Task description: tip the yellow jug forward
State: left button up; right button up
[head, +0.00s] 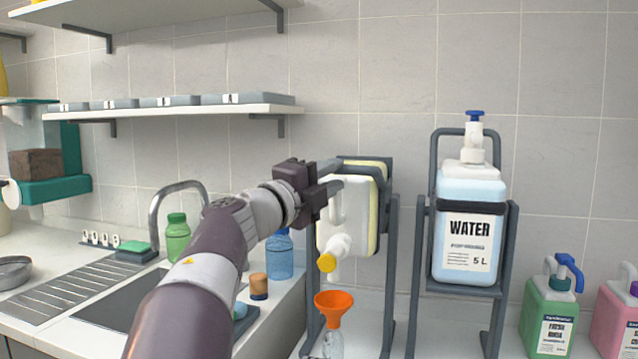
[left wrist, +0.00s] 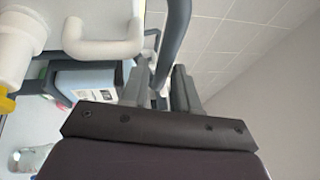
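The yellow jug (head: 346,215) is a whitish container with a pale yellow strip and a yellow cap (head: 327,262). It sits in a dark grey tilting cradle (head: 385,215) and is tipped well forward, its cap pointing down above an orange funnel (head: 333,304). My left gripper (head: 332,187) is at the cradle's bar, in front of the jug's upper part. In the left wrist view the fingers (left wrist: 160,88) have the dark bar (left wrist: 172,40) between them, and the jug's white handle (left wrist: 105,45) is beside them. My right gripper is not in view.
A clear bottle (head: 333,345) stands under the funnel. A water jug (head: 468,230) stands upright in its own cradle on the right. Green (head: 549,318) and pink (head: 615,315) jugs are further right. A sink (head: 120,300) and blue bottle (head: 280,254) lie left; shelves hang above.

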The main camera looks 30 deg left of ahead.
pick_arm(q)
jog(key=v, duration=1.2)
jog(key=shift+s, duration=0.2)
jog(key=shift+a+f, duration=0.1)
